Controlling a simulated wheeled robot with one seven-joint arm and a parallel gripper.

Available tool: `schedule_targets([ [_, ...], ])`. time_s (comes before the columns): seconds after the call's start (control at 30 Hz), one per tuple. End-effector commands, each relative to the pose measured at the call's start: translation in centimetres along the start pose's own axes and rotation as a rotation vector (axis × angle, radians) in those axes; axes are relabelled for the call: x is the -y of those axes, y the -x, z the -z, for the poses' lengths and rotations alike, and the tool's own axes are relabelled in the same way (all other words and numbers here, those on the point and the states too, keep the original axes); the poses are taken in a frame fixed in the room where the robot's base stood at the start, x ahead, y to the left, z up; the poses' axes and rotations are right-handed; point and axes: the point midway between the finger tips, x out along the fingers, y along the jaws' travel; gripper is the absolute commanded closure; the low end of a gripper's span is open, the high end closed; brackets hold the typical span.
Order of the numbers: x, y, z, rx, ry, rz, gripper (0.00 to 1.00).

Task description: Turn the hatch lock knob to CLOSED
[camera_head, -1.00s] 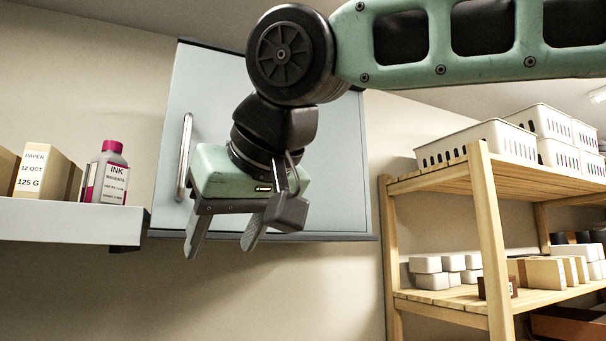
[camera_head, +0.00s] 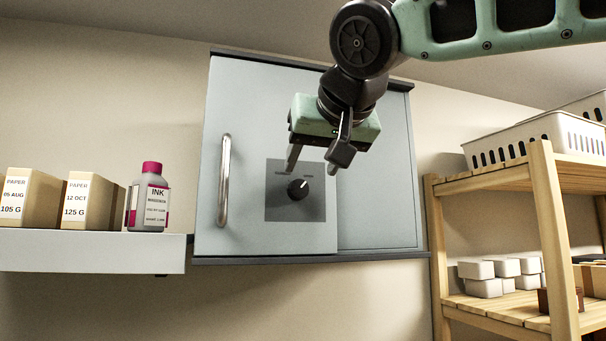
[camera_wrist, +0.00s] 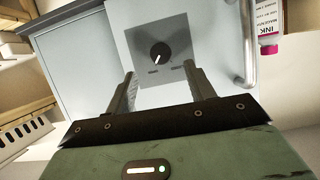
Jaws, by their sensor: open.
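The hatch lock knob (camera_head: 297,189) is a round black knob with a pale pointer line, on a grey square plate (camera_head: 312,208) on the hatch door (camera_head: 262,120). In the head view its pointer tilts to the upper right. The plate's labels are too small to read. In the wrist view the knob (camera_wrist: 160,53) lies ahead, beyond and between the fingers. My gripper (camera_head: 312,170) is open and empty, in front of the cabinet and above the knob in the head view; its fingers (camera_wrist: 163,85) also show in the wrist view. It appears apart from the knob.
A vertical metal handle (camera_head: 224,180) stands out from the door's left side. A shelf (camera_head: 90,252) at left holds paper boxes (camera_head: 88,200) and an ink bottle (camera_head: 149,200). A wooden rack (camera_head: 548,215) with a white basket (camera_head: 535,140) stands at right.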

Motion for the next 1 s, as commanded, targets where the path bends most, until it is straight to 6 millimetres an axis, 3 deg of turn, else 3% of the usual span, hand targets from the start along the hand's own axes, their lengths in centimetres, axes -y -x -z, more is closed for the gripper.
schedule_targets([
  [0.3,0.0,-5.5,0.1,0.003,0.001,-0.001,0.46],
  [0.5,0.0,-6.8,0.0,0.001,0.001,0.000,0.46],
  [0.77,0.0,-6.9,0.0,0.000,0.000,0.000,0.46],
  [0.8,0.0,-6.9,0.0,0.000,0.000,0.000,0.49],
  [0.93,0.0,-6.9,0.0,0.000,0.000,0.000,0.85],
  [0.97,0.0,-6.9,0.0,0.000,0.000,0.000,0.91],
  [1.0,0.0,-6.9,0.0,0.000,0.000,0.000,0.91],
])
